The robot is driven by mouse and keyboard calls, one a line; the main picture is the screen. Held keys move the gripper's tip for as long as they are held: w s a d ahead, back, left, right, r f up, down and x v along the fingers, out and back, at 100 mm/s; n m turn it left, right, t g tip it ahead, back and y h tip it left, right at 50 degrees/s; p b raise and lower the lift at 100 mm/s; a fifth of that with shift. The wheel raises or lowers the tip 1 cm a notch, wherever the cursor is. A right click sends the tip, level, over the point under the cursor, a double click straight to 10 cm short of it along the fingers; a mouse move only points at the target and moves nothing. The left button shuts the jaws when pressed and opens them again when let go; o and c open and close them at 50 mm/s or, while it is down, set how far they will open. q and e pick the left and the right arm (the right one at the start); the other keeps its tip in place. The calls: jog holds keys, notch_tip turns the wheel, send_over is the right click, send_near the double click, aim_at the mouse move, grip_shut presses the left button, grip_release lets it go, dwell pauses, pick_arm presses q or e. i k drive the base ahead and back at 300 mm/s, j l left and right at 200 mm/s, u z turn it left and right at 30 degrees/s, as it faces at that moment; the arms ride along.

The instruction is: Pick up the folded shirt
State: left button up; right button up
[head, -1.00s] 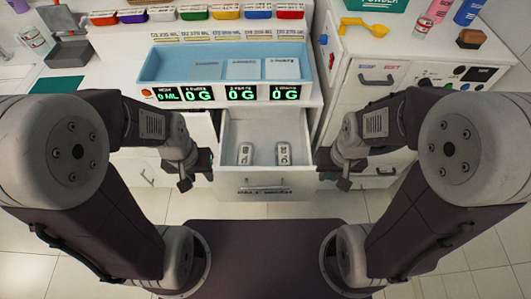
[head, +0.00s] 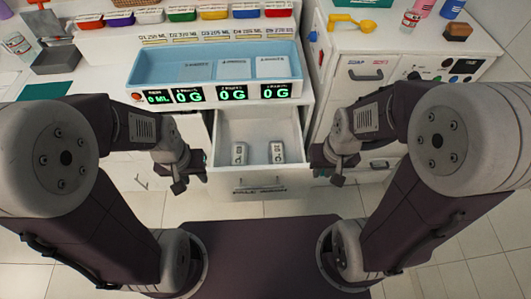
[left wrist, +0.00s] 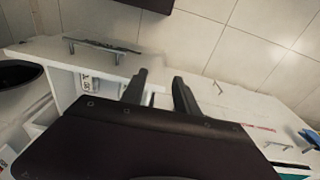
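I see no folded shirt in either view. My left gripper (head: 190,170) is left of an open drawer (head: 258,182) in the head view. The left wrist view shows its two dark fingers (left wrist: 160,92) apart with nothing held between them. My right gripper (head: 328,167) is right of the drawer; its fingers look apart and I see nothing in them. Two small pale labelled items, a left one (head: 239,153) and a right one (head: 277,152), lie in the drawer between the grippers.
A blue tray (head: 150,72) with several digital readouts stands on the white counter above the drawer. Coloured bins (head: 182,14) line the back. A white cabinet (head: 395,65) at right bears a yellow scoop (head: 368,25) and a brown block (head: 457,32).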

aim_at(240, 150)
jog(key=i+j+z, duration=0.1)
jog(key=z, duration=0.25)
jog(key=i+j+z, duration=0.1)
jog(key=z, duration=0.25)
jog(key=j+z, duration=0.35)
jog(key=i, duration=0.05)
